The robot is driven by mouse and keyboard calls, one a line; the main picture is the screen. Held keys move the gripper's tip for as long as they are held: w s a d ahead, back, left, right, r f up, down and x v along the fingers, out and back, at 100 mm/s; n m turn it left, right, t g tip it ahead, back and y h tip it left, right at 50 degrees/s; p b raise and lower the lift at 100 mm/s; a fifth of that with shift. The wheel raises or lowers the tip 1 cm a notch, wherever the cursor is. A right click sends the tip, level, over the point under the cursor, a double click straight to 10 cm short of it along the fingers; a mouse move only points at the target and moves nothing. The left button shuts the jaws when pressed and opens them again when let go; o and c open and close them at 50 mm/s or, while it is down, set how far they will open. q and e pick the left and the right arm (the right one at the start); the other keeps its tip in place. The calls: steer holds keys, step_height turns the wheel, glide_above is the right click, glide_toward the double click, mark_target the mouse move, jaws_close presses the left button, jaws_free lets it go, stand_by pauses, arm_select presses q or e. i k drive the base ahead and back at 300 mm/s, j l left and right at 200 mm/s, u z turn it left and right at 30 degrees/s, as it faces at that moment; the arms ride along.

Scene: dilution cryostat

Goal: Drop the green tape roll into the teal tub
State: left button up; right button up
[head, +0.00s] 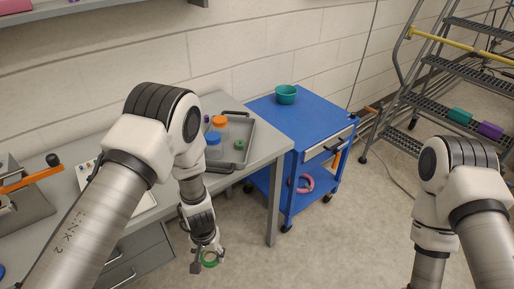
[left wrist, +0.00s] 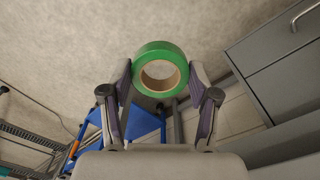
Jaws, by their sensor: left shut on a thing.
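My left gripper (head: 208,257) is shut on the green tape roll (left wrist: 160,51), a green ring with a tan core. It holds the roll in the air over the floor, in front of the grey bench. In the left wrist view the roll sits between the two fingers of the left gripper (left wrist: 160,78). The teal tub (head: 286,95) stands upright on top of the blue cart, up and to the right of the gripper in the head view. The inside of the tub is mostly hidden. My right arm shows at the right, but its gripper is out of view.
The blue cart (head: 323,116) stands right of the grey bench (head: 259,150). A grey tray (head: 244,160) on the bench holds jars with orange and blue lids and a small green ring. Step stairs (head: 447,105) stand at the far right. Floor in front of the cart is clear.

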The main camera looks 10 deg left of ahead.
mark_target(284, 101)
steer(key=i+l, duration=0.35)
steer(key=i+l+u, duration=0.1)
steer(key=i+l, duration=0.25)
steer(key=l, duration=0.25)
steer(key=i+l, duration=0.7)
steer(key=l, duration=0.25)
steer(key=i+l+u, duration=0.1)
steer(key=i+l, duration=0.25)
steer(key=l, duration=0.15)
